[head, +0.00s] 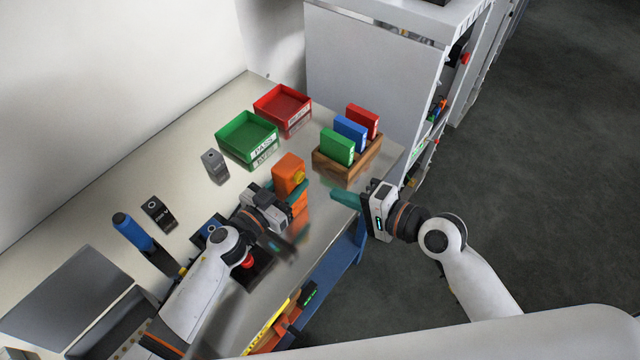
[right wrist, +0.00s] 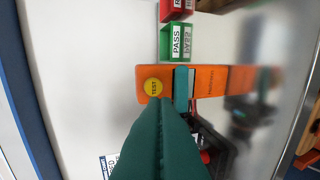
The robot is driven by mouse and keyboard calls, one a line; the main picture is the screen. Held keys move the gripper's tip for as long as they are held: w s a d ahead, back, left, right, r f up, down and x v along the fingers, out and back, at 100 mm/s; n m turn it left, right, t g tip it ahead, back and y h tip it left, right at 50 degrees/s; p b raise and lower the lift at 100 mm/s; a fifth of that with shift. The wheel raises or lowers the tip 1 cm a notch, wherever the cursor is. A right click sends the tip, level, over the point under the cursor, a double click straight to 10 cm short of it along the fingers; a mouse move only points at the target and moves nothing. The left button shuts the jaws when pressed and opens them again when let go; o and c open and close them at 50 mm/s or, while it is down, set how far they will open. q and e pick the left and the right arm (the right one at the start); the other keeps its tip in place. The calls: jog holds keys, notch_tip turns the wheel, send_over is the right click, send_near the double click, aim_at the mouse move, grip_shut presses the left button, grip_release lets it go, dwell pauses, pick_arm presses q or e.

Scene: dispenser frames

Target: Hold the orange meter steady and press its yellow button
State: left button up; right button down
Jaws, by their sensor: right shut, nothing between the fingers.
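The orange meter (head: 287,171) stands upright on the bench in the head view; the right wrist view also shows the meter (right wrist: 212,79). Its round yellow button (right wrist: 153,87) reads TEST and faces my right gripper. My left gripper (head: 282,197) is around the meter below the button, one teal finger lying across the face; its other finger is mostly hidden. My right gripper (head: 336,195) is shut and empty, to the right of the meter in the head view. In the right wrist view its closed teal tips (right wrist: 160,104) appear just below the button, with a gap in the head view.
A green PASS tray (head: 247,139) and a red tray (head: 282,108) stand behind the meter. A wooden holder (head: 346,168) with red, blue and green blocks is at the bench's right end.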

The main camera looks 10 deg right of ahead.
pick_arm(q)
jog(key=shift+w+a, duration=0.1)
jog(key=shift+a, duration=0.05)
pick_arm(e)
jog(key=shift+v, duration=2.15)
pick_arm(q)
jog(key=o, duration=1.4)
jog(key=shift+c, duration=0.2)
jog(key=shift+a, duration=0.1)
jog(key=v, duration=1.2)
